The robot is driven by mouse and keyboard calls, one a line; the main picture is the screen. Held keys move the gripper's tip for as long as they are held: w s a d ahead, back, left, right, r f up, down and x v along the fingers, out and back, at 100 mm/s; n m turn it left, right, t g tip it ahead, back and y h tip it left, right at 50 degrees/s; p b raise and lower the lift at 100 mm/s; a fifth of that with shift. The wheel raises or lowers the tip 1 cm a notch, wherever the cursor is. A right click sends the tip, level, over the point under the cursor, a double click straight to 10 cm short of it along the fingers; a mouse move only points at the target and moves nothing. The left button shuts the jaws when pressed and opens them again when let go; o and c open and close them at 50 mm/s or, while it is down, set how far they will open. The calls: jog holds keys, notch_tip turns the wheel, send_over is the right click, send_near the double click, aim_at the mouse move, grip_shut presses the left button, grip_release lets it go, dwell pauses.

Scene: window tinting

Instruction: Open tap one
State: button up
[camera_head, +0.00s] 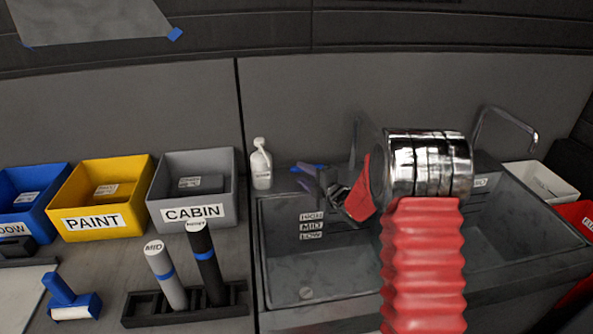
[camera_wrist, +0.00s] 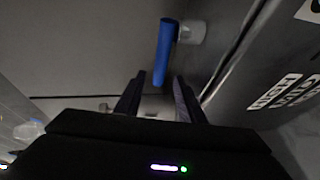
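A blue tap lever (camera_wrist: 164,52) on a pale grey stub shows ahead of my gripper in the wrist view. In the head view the lever (camera_head: 308,167) is a small blue piece at the back left of the sink (camera_head: 300,290), partly hidden by my gripper. My gripper (camera_wrist: 160,80) is open and empty. The lever's near end appears in the gap between the two fingertips; I cannot tell whether they touch it. In the head view my gripper (camera_head: 306,180) is over the sink's back left. A thin spout (camera_head: 354,138) beside it is mostly hidden by my arm.
A white bottle (camera_head: 261,165) stands left of the lever, close to my gripper. Another chrome spout (camera_head: 508,122) rises at the sink's right. A grey CABIN bin (camera_head: 225,165) and yellow PAINT bin (camera_head: 140,175) stand left. HIGH, MID and LOW labels (camera_head: 311,226) mark the left basin.

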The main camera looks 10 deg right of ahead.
aim_at(298, 171)
jog(key=shift+x, duration=2.5)
jog(key=shift+f, duration=0.1)
grip_shut()
